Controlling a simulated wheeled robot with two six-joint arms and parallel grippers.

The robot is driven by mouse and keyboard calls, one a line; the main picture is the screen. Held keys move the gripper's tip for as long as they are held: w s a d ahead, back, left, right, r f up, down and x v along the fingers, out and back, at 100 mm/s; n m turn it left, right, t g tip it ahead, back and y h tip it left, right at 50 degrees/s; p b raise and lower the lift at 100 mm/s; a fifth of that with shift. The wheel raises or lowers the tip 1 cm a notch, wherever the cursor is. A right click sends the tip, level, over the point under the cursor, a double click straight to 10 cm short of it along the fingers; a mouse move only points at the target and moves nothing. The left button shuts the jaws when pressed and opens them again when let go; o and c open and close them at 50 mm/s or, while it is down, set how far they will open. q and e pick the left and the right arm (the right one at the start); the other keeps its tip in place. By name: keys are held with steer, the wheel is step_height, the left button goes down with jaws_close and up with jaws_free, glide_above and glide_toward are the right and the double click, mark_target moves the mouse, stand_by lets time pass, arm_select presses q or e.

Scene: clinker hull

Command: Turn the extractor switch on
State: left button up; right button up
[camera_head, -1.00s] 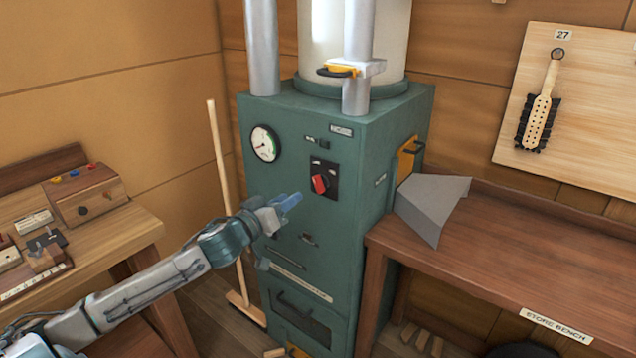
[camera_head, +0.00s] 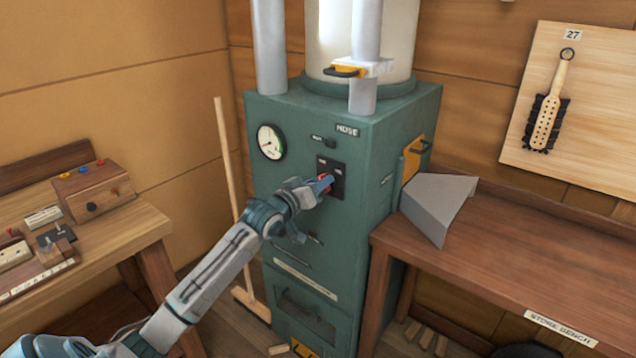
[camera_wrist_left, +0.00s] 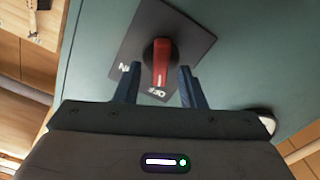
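The extractor switch is a red rotary knob (camera_wrist_left: 161,62) on a black plate (camera_wrist_left: 190,28) on the front of the green extractor cabinet (camera_head: 340,255). In the left wrist view its white pointer line is toward the OFF label, with the other label at the left of the plate. My left gripper (camera_wrist_left: 158,84) is open, with its blue fingers on either side of the knob's lower end; I cannot tell whether they touch it. In the head view the gripper (camera_head: 322,184) covers most of the knob. My right gripper is not in view.
A round gauge (camera_head: 270,142) and a small toggle (camera_head: 329,142) sit near the switch. A yellow latch (camera_head: 415,158) is on the cabinet's right side. A grey hood (camera_head: 438,205) stands on the right bench (camera_head: 520,250). A broom (camera_head: 226,160) leans at the left.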

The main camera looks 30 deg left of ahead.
arm_select(q)
steer(key=c, duration=0.6)
jaws_close()
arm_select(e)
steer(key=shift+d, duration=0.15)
